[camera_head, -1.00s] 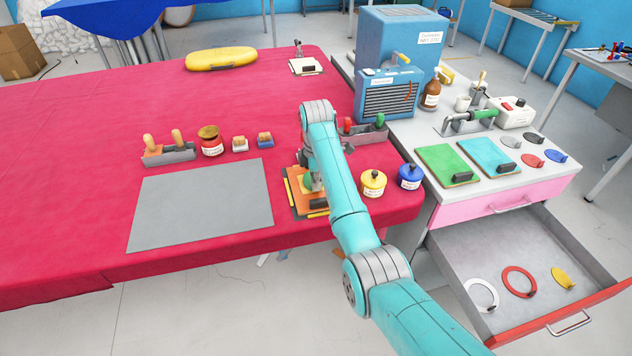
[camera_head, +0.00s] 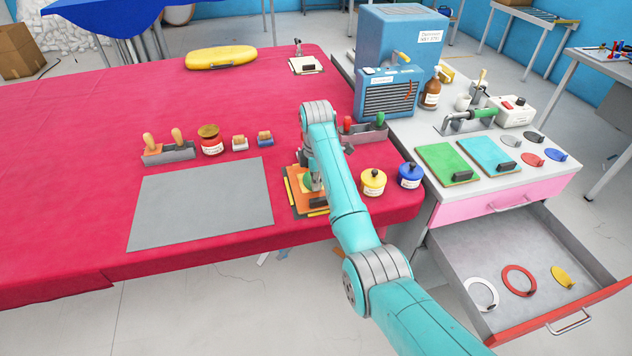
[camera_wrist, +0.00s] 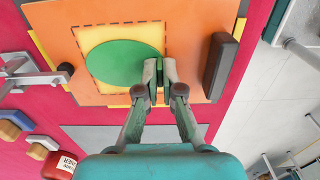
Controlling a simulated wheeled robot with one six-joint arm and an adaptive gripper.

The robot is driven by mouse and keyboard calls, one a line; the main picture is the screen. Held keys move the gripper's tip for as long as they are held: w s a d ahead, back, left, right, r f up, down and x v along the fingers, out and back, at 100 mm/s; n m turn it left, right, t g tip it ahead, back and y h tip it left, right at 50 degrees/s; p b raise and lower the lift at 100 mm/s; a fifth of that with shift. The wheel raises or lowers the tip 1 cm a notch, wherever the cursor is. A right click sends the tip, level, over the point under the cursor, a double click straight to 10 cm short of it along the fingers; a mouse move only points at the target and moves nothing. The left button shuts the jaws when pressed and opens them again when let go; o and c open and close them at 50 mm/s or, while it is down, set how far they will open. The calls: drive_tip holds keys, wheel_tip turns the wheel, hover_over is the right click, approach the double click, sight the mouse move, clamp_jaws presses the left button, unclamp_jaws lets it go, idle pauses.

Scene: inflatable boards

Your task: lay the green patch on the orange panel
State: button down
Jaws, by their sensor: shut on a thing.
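The orange panel (camera_head: 304,203) lies near the front right of the red table, partly hidden by my arm. In the wrist view, the orange panel (camera_wrist: 195,20) bears a yellow square (camera_wrist: 90,38) with a dashed outline. The green patch (camera_wrist: 115,62) is a flat oval over that square, inside the outline as seen from above.
A dark block (camera_wrist: 220,65) stands on the panel's right side, and a clamp with a dark tip (camera_wrist: 65,72) reaches in from the left. Yellow (camera_head: 373,183) and blue (camera_head: 410,176) pots stand right of the panel. A bare grey mat (camera_head: 200,205) lies left. A drawer (camera_head: 540,235) hangs open.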

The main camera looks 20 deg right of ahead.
drive_tip(key=shift+f, duration=0.1)
idle(0.3)
drive_tip(key=c, duration=0.8)
unclamp_jaws()
drive_tip(key=shift+o, duration=0.2)
drive_tip(key=shift+r, duration=3.05)
